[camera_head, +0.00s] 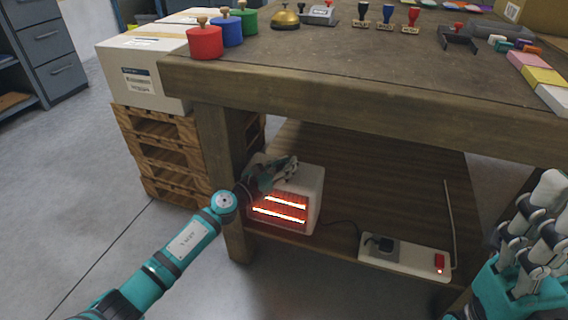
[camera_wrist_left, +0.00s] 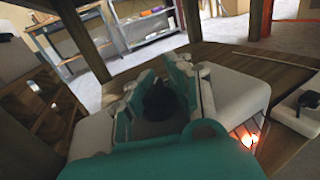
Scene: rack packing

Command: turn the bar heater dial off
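The bar heater (camera_head: 313,183) is a pale box on the table's lower shelf, with two bars glowing orange-red in its front. In the left wrist view, its pale top (camera_wrist_left: 235,88) lies under my left gripper and the glow shows at lower right. My left gripper (camera_head: 290,165) is over the heater's top. In the left wrist view, its two fingers are apart, on either side of a dark round knob (camera_wrist_left: 160,103), which looks like the dial. Whether they touch it I cannot tell. My right gripper (camera_head: 528,215) is at the right edge, away from the heater; its opening is unclear.
A power strip (camera_head: 405,262) with a black plug and red switch lies on the lower shelf (camera_head: 385,190), right of the heater. A thick table leg (camera_head: 222,150) stands close left of the heater. The tabletop (camera_head: 330,65) above carries canisters, stamps and a bell.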

